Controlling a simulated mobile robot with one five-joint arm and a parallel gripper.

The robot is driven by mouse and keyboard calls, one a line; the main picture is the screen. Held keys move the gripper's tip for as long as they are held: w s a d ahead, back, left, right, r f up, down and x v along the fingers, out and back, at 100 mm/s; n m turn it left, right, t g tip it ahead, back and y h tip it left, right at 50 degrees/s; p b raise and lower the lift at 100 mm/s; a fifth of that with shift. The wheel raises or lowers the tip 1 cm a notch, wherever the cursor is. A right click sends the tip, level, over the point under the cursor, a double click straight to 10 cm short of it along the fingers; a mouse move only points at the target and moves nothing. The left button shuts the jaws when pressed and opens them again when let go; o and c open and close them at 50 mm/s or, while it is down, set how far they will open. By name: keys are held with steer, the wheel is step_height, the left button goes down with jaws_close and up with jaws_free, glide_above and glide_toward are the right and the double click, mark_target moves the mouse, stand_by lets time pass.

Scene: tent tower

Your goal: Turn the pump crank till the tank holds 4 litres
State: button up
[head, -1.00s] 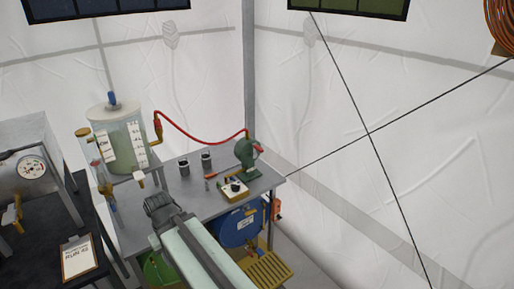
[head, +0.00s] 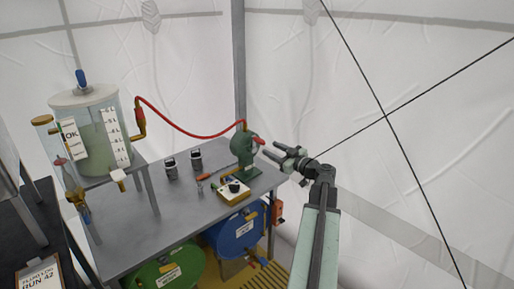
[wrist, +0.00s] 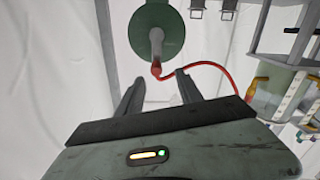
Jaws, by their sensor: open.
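The green pump (head: 242,148) stands at the right end of the grey bench, with its red crank knob (head: 259,141) on its right side. In the wrist view, a grey crank arm crosses the green disc (wrist: 145,22) and ends in the red knob (wrist: 156,70). My gripper (head: 271,151) is open, just right of the pump. In the wrist view its fingertips (wrist: 158,84) are spread apart, with the knob just beyond the gap. The clear tank (head: 94,150) at left holds greenish liquid beside a litre scale (head: 116,137); I cannot read the level exactly.
A red hose (head: 175,125) joins the tank to the pump. Blue (head: 235,232) and green drums lie below.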

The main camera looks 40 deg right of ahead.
mark_target(264, 143)
steer(key=shift+w+d+r, duration=0.15)
steer(key=shift+w, duration=0.25)
steer(key=shift+w+d+r, duration=0.1)
steer(key=shift+w+d, duration=0.05)
steer(key=shift+w, duration=0.25)
steer(key=w, duration=0.6)
steer(key=shift+w+d+f, duration=0.1)
steer(key=shift+w+d, duration=0.1)
steer(key=shift+w, duration=0.2)
jaws_close()
